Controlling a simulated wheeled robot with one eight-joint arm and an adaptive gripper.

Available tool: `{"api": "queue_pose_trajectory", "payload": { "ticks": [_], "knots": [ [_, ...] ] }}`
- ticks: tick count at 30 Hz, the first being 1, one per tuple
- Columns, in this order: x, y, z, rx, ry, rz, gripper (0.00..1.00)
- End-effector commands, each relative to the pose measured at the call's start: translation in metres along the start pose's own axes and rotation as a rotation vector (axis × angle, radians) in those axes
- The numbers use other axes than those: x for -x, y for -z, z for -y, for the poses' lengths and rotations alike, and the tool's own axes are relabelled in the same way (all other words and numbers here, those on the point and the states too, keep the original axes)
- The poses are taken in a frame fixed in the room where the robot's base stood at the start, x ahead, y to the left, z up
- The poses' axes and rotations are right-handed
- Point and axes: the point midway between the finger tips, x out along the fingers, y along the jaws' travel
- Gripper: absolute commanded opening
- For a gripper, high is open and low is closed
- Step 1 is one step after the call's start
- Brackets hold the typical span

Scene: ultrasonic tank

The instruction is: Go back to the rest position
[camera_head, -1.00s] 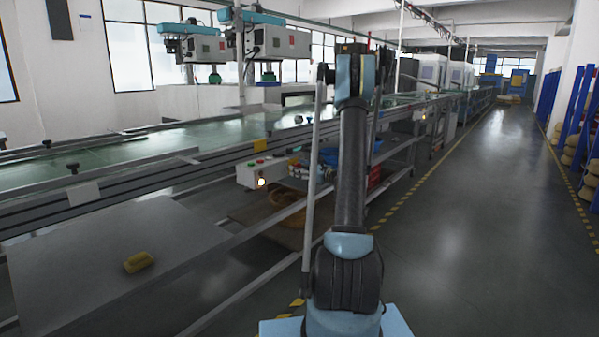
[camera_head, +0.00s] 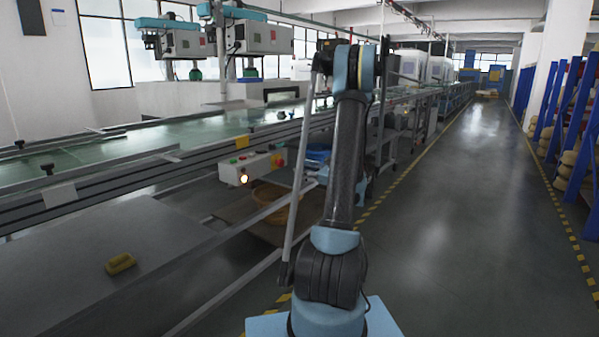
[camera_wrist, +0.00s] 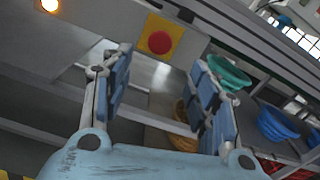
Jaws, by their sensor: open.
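My gripper shows in the wrist view (camera_wrist: 165,95) with its two blue-padded fingers spread wide apart. Nothing is between them. Behind them is a control box with a red button on a yellow plate (camera_wrist: 160,36). In the head view my arm stands upright in the middle, and its upper end hides the gripper. The grey control box (camera_head: 250,167) with a lit lamp is on the conveyor's side, left of my arm.
A long green conveyor (camera_head: 110,152) runs along the left. A yellow object (camera_head: 121,263) lies on the grey table (camera_head: 60,290) at front left. Blue racks (camera_head: 565,110) stand at the right. The floor aisle (camera_head: 465,220) is clear. Bowls (camera_wrist: 277,124) sit on a shelf.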

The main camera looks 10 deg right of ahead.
Motion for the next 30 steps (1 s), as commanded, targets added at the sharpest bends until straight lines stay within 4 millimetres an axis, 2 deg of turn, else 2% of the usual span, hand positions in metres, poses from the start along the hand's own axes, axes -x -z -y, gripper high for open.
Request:
{"api": "queue_pose_trajectory", "payload": {
  "ticks": [10, 14, 22, 30],
  "knots": [
    [0.000, -0.001, -0.001, 0.003, -0.002, -0.002, 0.54],
    [-0.003, -0.007, -0.011, 0.042, -0.022, -0.029, 0.54],
    [-0.013, -0.031, -0.064, 0.255, -0.140, -0.164, 0.54],
    [-0.007, -0.048, -0.125, 0.494, -0.290, -0.291, 0.54]
  ]
}}
